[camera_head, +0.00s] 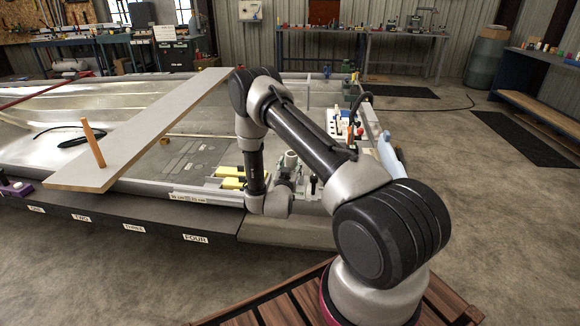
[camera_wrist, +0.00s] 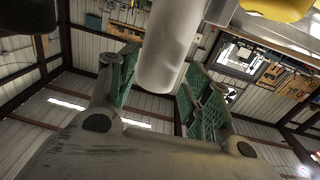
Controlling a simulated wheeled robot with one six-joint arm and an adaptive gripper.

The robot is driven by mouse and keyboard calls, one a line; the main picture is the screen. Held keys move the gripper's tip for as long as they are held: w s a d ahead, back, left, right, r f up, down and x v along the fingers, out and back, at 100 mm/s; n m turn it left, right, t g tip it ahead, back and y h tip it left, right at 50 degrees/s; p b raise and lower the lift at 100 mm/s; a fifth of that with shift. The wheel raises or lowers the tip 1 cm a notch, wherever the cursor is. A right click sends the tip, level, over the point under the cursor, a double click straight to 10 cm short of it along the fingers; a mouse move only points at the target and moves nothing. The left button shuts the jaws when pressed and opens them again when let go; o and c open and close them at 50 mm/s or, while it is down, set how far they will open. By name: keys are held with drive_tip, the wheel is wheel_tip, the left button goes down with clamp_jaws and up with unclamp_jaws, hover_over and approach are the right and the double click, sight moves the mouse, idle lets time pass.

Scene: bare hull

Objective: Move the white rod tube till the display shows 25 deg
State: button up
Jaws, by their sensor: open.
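The white rod tube (camera_wrist: 165,48) comes down from the top of the wrist view, its rounded lower end in front of my gripper. In the head view a pale upright piece (camera_head: 290,160) beside my wrist looks like the same tube, but it is small and partly crowded by my arm. My gripper (camera_wrist: 163,80) is open, its green-padded fingers to the left and right of the tube in the picture. I cannot tell whether either pad touches it. No display with a readable angle shows in either view.
Yellow blocks (camera_head: 230,178) sit just left of my wrist on the hull's edge. A long plank (camera_head: 150,125) with an orange stick (camera_head: 93,143) crosses the hull. A white panel with small parts (camera_head: 345,125) stands beyond my forearm.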

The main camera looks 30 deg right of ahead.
drive_tip(key=shift+c, duration=0.4)
clamp_jaws()
drive_tip(key=shift+w+d+r+g+y, duration=0.3)
drive_tip(key=shift+w+d+g+y, duration=0.45)
drive_tip(key=shift+g, duration=0.25)
drive_tip(key=shift+w+d+r+g+y, duration=0.3)
drive_tip(key=shift+w+d+g+y, duration=0.2)
drive_tip(key=shift+w+g+y, duration=0.35)
drive_tip(key=shift+o, duration=0.4)
unclamp_jaws()
